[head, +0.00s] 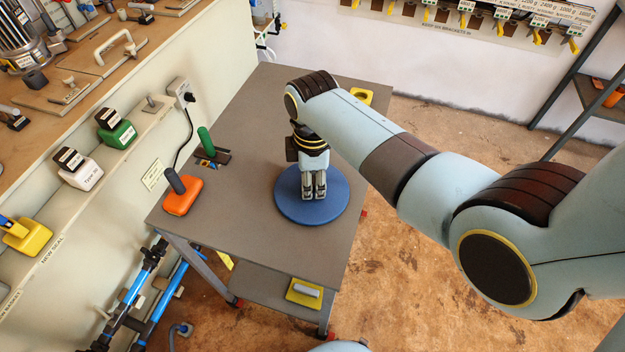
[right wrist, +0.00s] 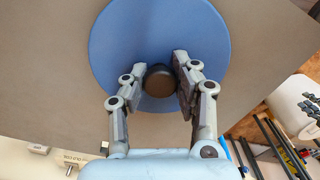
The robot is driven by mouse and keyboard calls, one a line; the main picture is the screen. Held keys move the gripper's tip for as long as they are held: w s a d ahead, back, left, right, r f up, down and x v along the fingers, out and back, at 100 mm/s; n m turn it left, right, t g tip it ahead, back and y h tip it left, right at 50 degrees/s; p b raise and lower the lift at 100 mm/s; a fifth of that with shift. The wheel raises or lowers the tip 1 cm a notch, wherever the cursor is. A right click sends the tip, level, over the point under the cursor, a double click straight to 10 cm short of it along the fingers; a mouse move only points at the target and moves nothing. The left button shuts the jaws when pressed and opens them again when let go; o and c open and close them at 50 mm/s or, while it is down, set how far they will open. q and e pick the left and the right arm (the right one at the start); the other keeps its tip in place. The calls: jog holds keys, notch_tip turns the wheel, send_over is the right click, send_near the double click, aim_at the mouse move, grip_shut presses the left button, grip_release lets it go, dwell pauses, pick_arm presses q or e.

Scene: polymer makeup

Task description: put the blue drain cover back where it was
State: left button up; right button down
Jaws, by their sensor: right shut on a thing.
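The blue drain cover (head: 337,207) is a flat round disc at the grey table. My right gripper (head: 314,196) points down over the disc. In the right wrist view its fingers (right wrist: 162,78) stand on both sides of the knob, shut on it. The disc lies level; whether it touches the table or hangs just above it I cannot tell. My left gripper is not in view.
The grey table (head: 240,120) holds an orange block with a dark handle (head: 183,195), a green-handled tool (head: 206,141) and a yellow piece (head: 361,95). A lower shelf holds another yellow piece (head: 304,292). A ledge with labelled containers (head: 82,171) runs along the left. Table around the disc is clear.

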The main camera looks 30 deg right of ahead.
aim_at(313, 181)
jog(key=c, duration=1)
grip_release()
notch_tip(313, 181, up, 12)
jog(key=shift+r+p, duration=0.1)
jog(key=shift+p, duration=0.6)
